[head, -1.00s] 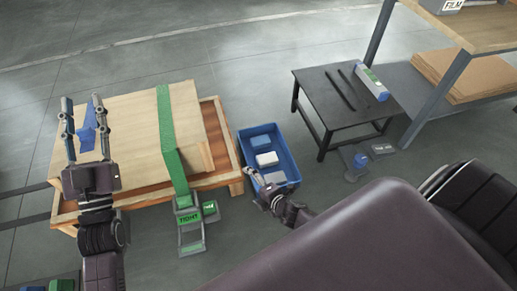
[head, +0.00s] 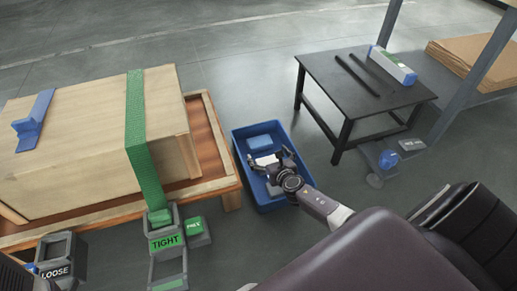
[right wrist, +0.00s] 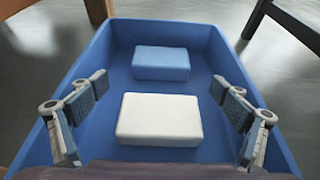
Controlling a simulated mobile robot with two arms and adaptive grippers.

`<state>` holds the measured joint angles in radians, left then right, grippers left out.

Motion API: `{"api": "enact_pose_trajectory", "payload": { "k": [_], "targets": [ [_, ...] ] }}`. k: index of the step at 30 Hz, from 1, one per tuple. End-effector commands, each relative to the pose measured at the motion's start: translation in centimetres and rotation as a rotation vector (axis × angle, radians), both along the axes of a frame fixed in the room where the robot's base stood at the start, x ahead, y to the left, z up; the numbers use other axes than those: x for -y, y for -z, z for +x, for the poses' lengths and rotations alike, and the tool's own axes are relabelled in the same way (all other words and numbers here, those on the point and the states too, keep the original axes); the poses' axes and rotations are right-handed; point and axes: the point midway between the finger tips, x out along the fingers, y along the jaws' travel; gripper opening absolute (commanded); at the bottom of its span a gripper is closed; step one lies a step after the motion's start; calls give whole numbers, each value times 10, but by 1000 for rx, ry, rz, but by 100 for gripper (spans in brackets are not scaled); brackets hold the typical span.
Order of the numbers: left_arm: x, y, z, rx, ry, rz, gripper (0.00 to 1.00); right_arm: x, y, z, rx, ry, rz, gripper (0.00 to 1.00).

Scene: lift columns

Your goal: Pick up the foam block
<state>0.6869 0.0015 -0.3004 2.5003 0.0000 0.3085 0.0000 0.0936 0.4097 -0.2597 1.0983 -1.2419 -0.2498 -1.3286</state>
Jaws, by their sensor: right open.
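Inside the blue bin, a white block (head: 265,160) and a light blue block (head: 260,142) lie apart; which one is the foam block I cannot tell. In the right wrist view the white block (right wrist: 159,118) is nearer and the blue block (right wrist: 160,63) lies beyond it. My right gripper (head: 271,160) is open and empty over the bin. Its fingers stand left and right of the white block with gaps on both sides. A greyish piece (head: 274,189) is partly hidden by the gripper. My left gripper is out of view.
The blue bin (head: 243,178) has walls close outside my right fingers. A wooden crate (head: 80,140) with a green strap stands left. A black table (head: 330,85) stands right. Grey floor lies between bin and table.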

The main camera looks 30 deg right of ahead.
Motion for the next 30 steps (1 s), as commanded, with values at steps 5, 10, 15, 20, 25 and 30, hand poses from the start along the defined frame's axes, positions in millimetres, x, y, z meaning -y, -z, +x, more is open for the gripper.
{"api": "enact_pose_trajectory", "payload": {
  "k": [5,10,15,20,25,30],
  "targets": [
    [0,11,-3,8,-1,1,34,3,10,13,2,1,2,93],
    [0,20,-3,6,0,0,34,7,15,28,1,2,4,93],
    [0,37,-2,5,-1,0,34,14,22,51,2,2,5,93],
    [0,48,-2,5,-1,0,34,18,28,67,1,1,4,93],
    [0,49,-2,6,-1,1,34,19,28,71,0,1,5,93],
    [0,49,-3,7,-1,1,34,19,27,71,0,1,4,92]
  ]
}}
